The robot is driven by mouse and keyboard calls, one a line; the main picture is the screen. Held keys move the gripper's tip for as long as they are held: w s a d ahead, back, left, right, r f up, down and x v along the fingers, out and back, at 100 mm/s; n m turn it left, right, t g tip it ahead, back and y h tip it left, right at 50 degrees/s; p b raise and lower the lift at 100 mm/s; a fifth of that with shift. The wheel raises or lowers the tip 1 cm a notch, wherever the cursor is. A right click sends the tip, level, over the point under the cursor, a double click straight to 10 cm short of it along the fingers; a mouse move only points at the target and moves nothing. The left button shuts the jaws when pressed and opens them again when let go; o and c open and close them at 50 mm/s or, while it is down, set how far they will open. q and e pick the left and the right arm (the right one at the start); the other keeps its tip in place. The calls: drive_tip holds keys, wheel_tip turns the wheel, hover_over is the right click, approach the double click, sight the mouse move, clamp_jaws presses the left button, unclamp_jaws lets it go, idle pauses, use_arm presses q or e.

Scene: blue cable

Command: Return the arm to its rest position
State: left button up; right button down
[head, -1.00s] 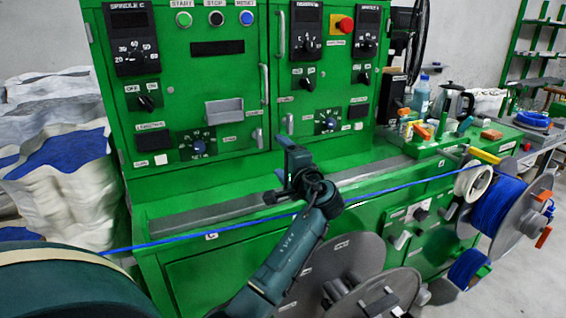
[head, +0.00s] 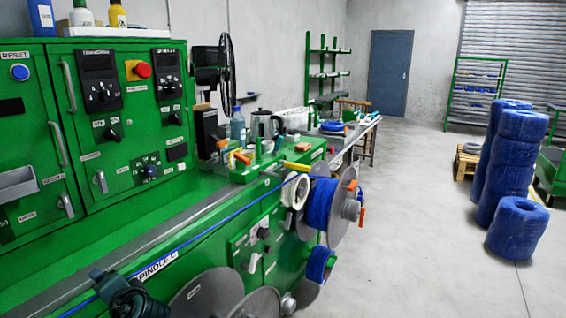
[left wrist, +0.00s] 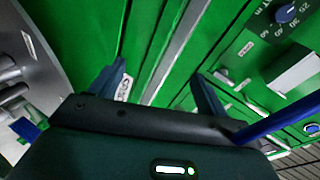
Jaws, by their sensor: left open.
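My left gripper (head: 118,290) shows at the bottom left of the head view, in front of the green machine and close to the blue cable (head: 215,222). The cable runs taut along the machine's front towards the blue spool (head: 321,203). In the left wrist view my left gripper (left wrist: 160,78) has its two fingers spread apart, with nothing seen between them. A blue strand, apparently the cable (left wrist: 282,123), passes on the right there, beside the fingers and partly hidden by the gripper body. My right gripper is not in view.
The green machine (head: 150,215) fills the left side, with grey reels (head: 208,296) low at its front. A bottle (head: 238,125) and kettle (head: 265,126) stand on its end. Stacked blue coils (head: 515,225) stand at the right. The floor between is clear.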

use_arm(q)
drive_tip(key=s+d+f+n+g+h, duration=0.1)
drive_tip(key=s+d+f+h, duration=0.25)
drive_tip(key=s+f, duration=0.2)
drive_tip(key=s+d+f+g+h, duration=0.1)
drive_tip(key=s+d+f+h, duration=0.1)
drive_tip(key=s+d+f, duration=0.4)
drive_tip(key=s+d+n+g+h, duration=0.1)
drive_tip(key=s+d+h, duration=0.25)
drive_tip(key=s, duration=0.45)
drive_tip(key=s+d+n+g+h, duration=0.1)
drive_tip(key=s+d+h, duration=0.1)
drive_tip(key=s+d, duration=0.35)
drive_tip(key=w+d+f+m+t+h, duration=0.1)
drive_tip(key=w+d+f+t+h, duration=0.2)
drive_tip(key=d+f+t, duration=0.2)
drive_tip(key=shift+w+f+t+h, duration=0.4)
drive_tip(key=shift+f+t, duration=0.3)
drive_tip(key=shift+f, duration=0.25)
drive_tip(key=shift+d, duration=0.1)
